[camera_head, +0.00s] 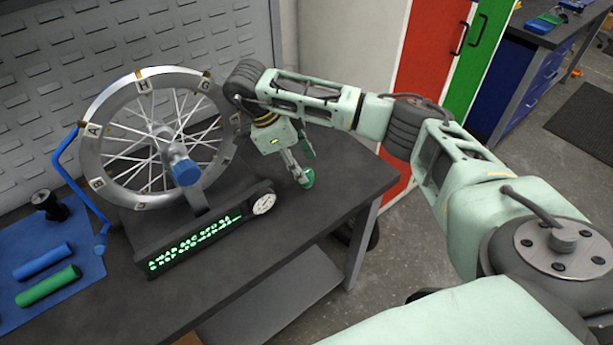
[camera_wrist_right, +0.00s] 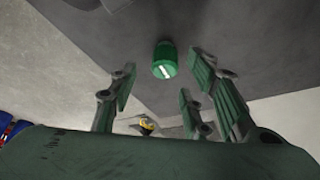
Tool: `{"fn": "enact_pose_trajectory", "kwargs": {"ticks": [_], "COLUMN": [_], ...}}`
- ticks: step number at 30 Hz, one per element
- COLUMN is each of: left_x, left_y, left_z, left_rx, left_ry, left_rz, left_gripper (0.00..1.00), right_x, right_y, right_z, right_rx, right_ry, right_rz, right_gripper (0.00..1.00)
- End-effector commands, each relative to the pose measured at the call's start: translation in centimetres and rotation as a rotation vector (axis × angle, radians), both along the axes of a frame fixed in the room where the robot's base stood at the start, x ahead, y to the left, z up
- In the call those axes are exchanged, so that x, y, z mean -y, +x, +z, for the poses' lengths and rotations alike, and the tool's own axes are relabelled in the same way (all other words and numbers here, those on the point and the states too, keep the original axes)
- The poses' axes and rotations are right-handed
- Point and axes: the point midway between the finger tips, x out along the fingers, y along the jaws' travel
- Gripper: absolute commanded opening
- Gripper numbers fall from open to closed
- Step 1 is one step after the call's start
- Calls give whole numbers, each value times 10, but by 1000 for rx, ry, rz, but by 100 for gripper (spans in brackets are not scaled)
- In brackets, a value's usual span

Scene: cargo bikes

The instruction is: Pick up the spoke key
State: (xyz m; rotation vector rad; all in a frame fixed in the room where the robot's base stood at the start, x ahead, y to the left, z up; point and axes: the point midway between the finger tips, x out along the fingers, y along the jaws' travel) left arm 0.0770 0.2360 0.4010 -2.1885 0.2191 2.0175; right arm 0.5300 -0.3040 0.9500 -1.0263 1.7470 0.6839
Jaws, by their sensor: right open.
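What looks like the spoke key is a small green cylinder with a pale slot (camera_wrist_right: 165,60) in the right wrist view. It is on the dark workbench top, beyond the fingertips and roughly between them. My right gripper (camera_wrist_right: 166,80) has its green-padded fingers spread apart with nothing between them. In the head view the right gripper (camera_head: 303,165) points down over the bench's right part, close to the bench edge. A green patch shows at its tips there; I cannot tell whether it is the key or a fingertip. My left gripper is not in view.
A spoked wheel (camera_head: 97,108) stands in a truing stand with a lit green display (camera_head: 195,243) and a dial (camera_head: 264,204), just left of the right gripper. A blue mat (camera_head: 80,285) with blue and green rolls lies at left. The bench front (camera_head: 290,240) is clear.

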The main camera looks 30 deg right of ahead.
Motion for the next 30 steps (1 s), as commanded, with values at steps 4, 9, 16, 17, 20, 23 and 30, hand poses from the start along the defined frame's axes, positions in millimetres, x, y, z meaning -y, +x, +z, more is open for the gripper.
{"fn": "enact_pose_trajectory", "kwargs": {"ticks": [4,9,16,17,20,23,30], "left_x": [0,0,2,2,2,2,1], "left_y": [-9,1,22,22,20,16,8], "left_z": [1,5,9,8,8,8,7], "left_rx": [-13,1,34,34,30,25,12], "left_ry": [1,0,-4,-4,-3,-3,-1], "left_rz": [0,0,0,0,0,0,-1], "left_gripper": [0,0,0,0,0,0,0], "right_x": [5,12,17,17,17,17,16], "right_y": [-4,-8,-9,-9,-9,-9,-9], "right_z": [-15,-33,-45,-45,-45,-45,-45], "right_rx": [-4,-4,1,1,1,1,1], "right_ry": [1,1,0,0,0,0,0], "right_rz": [-2,-2,0,0,0,0,0], "right_gripper": [44,44,44,44,44,37,16]}}
